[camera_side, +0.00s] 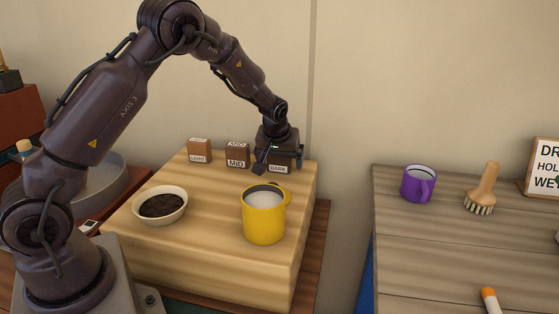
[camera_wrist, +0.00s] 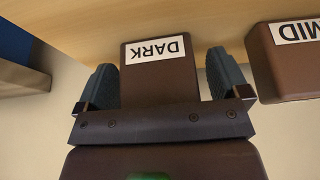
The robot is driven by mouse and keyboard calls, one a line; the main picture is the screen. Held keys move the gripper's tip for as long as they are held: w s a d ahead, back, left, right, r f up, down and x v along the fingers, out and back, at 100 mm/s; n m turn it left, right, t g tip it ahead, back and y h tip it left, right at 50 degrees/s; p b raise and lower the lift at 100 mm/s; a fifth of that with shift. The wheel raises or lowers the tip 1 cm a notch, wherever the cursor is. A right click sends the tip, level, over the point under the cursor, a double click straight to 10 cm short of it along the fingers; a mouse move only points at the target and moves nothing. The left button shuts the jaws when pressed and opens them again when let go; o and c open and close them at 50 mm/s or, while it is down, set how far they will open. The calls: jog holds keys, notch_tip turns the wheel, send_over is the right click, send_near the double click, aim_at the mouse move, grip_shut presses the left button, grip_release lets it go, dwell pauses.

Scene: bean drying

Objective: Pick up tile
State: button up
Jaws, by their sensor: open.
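Three brown tiles with white labels stand at the back of the wooden block: the LIGHT tile (camera_side: 200,151), the MID tile (camera_side: 237,155) and the DARK tile (camera_side: 279,162). My gripper (camera_side: 270,167) is at the DARK tile and partly hides it. In the wrist view my gripper (camera_wrist: 164,82) is open, with one finger on each side of the DARK tile (camera_wrist: 160,75). Gaps show between the tile and both fingers. The MID tile (camera_wrist: 287,60) is just outside the right finger in that view.
On the wooden block (camera_side: 210,215) stand a yellow mug (camera_side: 264,217) and a bowl (camera_side: 160,206) of dark beans. A side table (camera_side: 430,240) to the right holds a purple mug (camera_side: 418,184), a brush (camera_side: 483,190) and a sign (camera_side: 545,167). A gap separates block and table.

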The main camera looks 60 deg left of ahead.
jog(key=c, duration=1.1)
jog(key=shift+r, duration=0.1)
jog(key=shift+r, duration=0.6)
jog(key=v, duration=0.2)
jog(key=shift+a+r, duration=0.1)
jog(key=shift+r, duration=0.35)
jog(key=s+d+r, duration=0.1)
jog(key=s+r, duration=0.2)
jog(key=s, duration=0.1)
jog(key=s+d+r, duration=0.2)
jog(key=s+r, duration=0.1)
jog(key=s, duration=0.1)
jog(key=s+d+r, duration=0.1)
jog(key=s+r, duration=0.2)
jog(key=s, duration=0.1)
jog(key=shift+s+d, duration=0.3)
jog(key=shift+s, duration=0.05)
